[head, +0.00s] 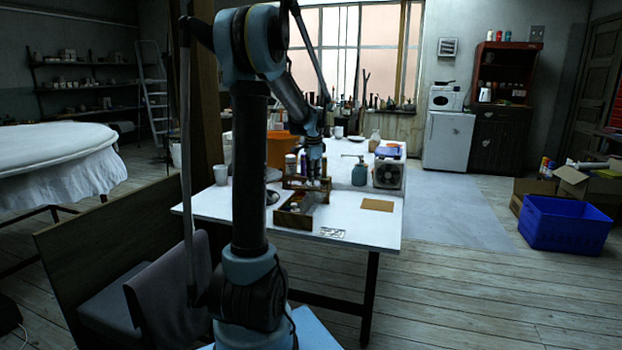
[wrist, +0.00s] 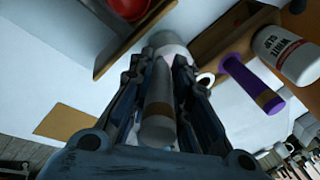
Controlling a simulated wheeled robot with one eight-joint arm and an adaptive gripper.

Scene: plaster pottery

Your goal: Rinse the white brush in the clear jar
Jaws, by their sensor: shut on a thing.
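My gripper (head: 314,176) points down over the white table (head: 345,240), above a wooden caddy (head: 294,217). In the wrist view my gripper (wrist: 163,72) is shut on a pale grey-white cylinder (wrist: 158,118), which looks like the white brush. The brush lies lengthwise between the fingers, and its far end is hard to make out. A pale rounded thing (wrist: 170,42) shows just beyond the fingertips; I cannot tell if it is part of the brush. I cannot pick out the clear jar for certain in either view.
A purple-handled tool (wrist: 246,80) and a white bottle labelled WHITE SLIP (wrist: 288,54) stand close right of my gripper. A blue-green spray bottle (head: 360,173), a boxy fan (head: 388,175) and a white cup (head: 221,175) are on the table. A tan board (head: 377,205) lies flat.

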